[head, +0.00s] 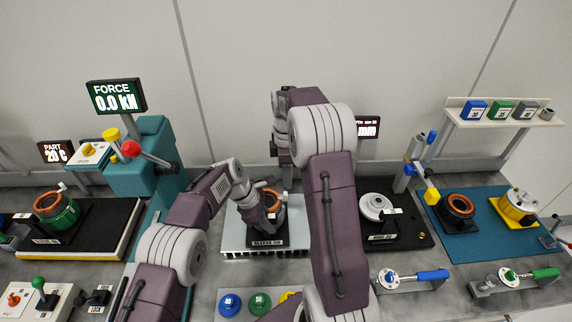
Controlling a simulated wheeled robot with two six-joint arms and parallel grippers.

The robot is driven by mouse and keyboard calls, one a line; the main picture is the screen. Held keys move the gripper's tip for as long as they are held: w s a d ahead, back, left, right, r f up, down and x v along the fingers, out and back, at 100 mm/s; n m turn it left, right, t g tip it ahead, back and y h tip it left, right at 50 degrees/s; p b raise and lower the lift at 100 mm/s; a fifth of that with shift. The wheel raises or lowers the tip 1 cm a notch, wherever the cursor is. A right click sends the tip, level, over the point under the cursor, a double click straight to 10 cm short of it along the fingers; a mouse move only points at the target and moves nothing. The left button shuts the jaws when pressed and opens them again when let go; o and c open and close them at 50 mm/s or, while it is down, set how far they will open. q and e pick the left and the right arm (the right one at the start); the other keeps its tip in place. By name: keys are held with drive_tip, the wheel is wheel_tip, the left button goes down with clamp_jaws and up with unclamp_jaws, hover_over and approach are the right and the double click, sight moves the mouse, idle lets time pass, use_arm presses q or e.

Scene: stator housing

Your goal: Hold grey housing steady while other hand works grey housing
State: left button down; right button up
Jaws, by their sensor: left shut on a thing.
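The grey housing (283,211), with an orange ring inside its top, stands upright on a dark labelled base on a pale finned plate, in the middle of the bench. My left gripper (271,217) reaches down to the housing's near left side and is shut on it. My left wrist covers part of the housing. My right gripper (285,157) is above and behind the housing, apart from it. It points down, and its fingers are too small and dark to tell whether they are open.
A teal press (145,165) with a force display stands to the left. A black fixture (405,228) with a pale round part is to the right. Blue and green knobs (230,304) are in front. A blue mat (450,230) lies further right.

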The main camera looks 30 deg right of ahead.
wheel_tip(320, 180, up, 9)
drive_tip(key=shift+f, duration=0.2)
idle(0.3)
use_arm(q)
drive_tip(key=c, duration=1.2)
unclamp_jaws()
drive_tip(key=shift+c, duration=0.2)
